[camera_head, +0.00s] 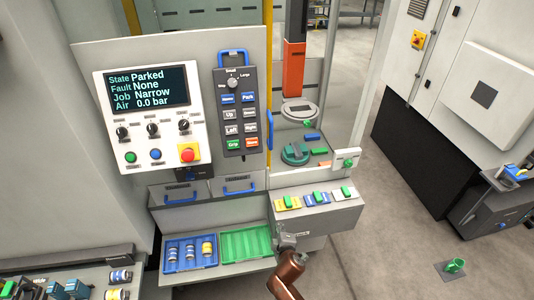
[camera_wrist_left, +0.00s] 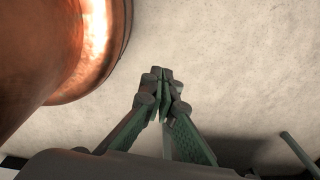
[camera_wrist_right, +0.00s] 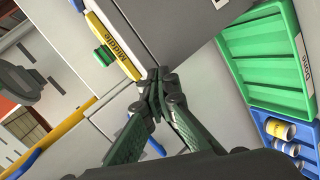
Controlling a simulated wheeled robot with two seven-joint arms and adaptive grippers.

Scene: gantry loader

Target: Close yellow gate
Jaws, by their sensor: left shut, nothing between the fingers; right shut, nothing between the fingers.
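The yellow gate shows in the head view as a tall narrow yellow edge (camera_head: 268,60) right of the control panel, with a blue handle (camera_head: 270,130). I cannot tell how far it stands open. In the right wrist view a yellow bar (camera_wrist_right: 62,128) and a blue handle (camera_wrist_right: 22,163) show at lower left. My right gripper (camera_head: 287,240) is below and in front of the gate, by the ledge with the green switches; its fingers (camera_wrist_right: 158,76) are shut and empty. My left gripper (camera_wrist_left: 160,78) is shut and empty above pale floor, outside the head view.
A grey ledge (camera_head: 330,214) with several green switches juts out below the gate. A blue tray (camera_head: 190,266) with cans and a green tray (camera_head: 245,258) lie left of my right gripper. The control panel (camera_head: 150,150) reads Parked.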

